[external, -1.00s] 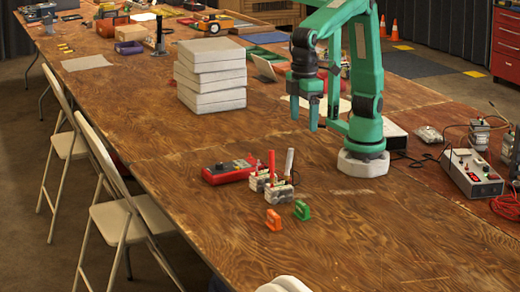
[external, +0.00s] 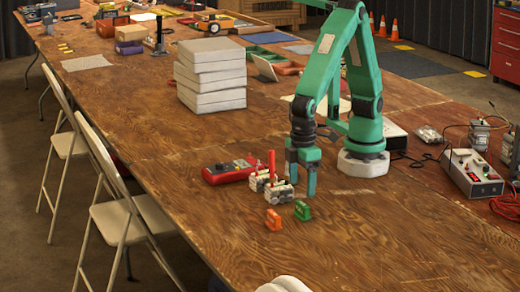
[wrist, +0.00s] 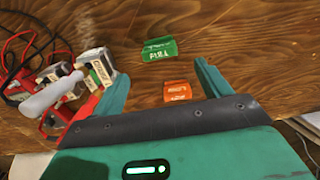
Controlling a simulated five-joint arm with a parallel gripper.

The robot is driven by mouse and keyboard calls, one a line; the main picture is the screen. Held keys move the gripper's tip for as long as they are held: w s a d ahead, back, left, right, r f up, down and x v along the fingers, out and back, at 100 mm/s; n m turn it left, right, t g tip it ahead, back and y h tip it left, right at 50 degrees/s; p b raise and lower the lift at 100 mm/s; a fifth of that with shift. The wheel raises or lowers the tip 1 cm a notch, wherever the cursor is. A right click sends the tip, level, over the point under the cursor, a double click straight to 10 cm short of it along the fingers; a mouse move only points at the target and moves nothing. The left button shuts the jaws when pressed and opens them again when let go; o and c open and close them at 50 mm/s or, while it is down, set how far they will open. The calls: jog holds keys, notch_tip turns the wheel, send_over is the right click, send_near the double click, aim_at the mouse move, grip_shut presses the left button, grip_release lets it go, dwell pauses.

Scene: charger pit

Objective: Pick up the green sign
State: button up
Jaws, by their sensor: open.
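The green sign (external: 302,211) stands on the wooden table, to the right of a similar orange sign (external: 273,220). In the wrist view the green sign (wrist: 160,48) lies beyond my fingertips, and the orange sign (wrist: 177,92) shows between the fingers. My gripper (external: 302,178) is open and empty, pointing down just behind the signs in the external view. It also shows at the bottom of the wrist view (wrist: 162,78), fingers spread apart.
Small battery-like blocks (external: 280,190) with a red and a white handle stand close to the left of my gripper. A red meter (external: 230,170) lies behind them. The table in front and right of the signs is clear.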

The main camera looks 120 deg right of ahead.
aim_at(301, 204)
jog(key=shift+f, duration=1.2)
jog(key=shift+f, duration=0.15)
jog(key=shift+f, duration=2.45)
jog(key=c, duration=1)
jog(key=shift+r, duration=0.1)
jog(key=shift+c, duration=0.2)
jog(key=shift+r, duration=4.95)
